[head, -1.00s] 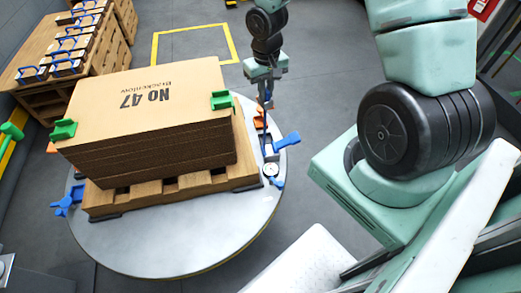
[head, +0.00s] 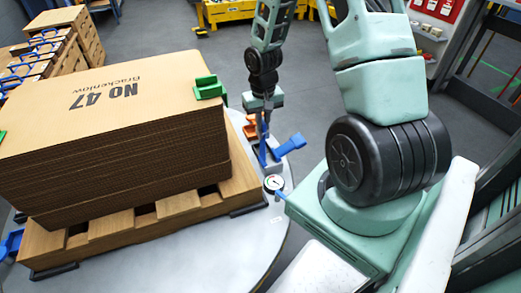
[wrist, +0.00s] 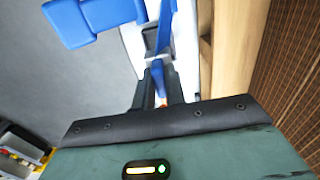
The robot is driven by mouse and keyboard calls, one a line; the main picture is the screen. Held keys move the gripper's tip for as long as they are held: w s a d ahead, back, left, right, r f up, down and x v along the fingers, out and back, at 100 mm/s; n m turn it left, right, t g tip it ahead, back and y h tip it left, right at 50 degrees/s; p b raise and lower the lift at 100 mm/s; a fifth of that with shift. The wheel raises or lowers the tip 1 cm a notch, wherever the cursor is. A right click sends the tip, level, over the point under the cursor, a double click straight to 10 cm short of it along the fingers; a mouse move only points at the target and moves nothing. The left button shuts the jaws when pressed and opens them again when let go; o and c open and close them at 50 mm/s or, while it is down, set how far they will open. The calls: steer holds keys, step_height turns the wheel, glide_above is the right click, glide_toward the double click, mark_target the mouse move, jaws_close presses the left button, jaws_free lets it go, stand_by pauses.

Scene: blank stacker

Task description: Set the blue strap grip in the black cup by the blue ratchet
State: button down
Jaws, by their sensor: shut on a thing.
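My gripper (head: 263,122) is shut on the blue strap grip (head: 265,152), pointing down beside the pallet at the right rim of the round table. In the wrist view, the blue grip (wrist: 159,78) shows between the two dark fingers (wrist: 159,88). The blue ratchet (head: 293,145) sits at the table's rim, just right of the grip; in the wrist view its blue handle (wrist: 95,15) is at upper left. A small dark piece (wrist: 152,42) beyond the fingertips may be the black cup; I cannot tell whether the grip is inside it.
A pallet (head: 175,206) bears a tall cardboard stack (head: 120,150) with a green corner guard (head: 209,88), close left of my gripper. An orange piece (head: 250,126) is beside the fingers. A round gauge (head: 274,183) stands nearer. The table's front (head: 200,255) is bare.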

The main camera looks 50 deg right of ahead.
mark_target(263, 121)
step_height(263, 121, down, 7)
steer(key=shift+f+b, duration=0.15)
steer(key=shift+b, duration=0.9)
steer(key=shift+f, duration=0.1)
steer(key=c, duration=1.5)
jaws_free()
steer(key=shift+o, duration=0.2)
step_height(263, 121, up, 12)
steer(key=p, duration=0.4)
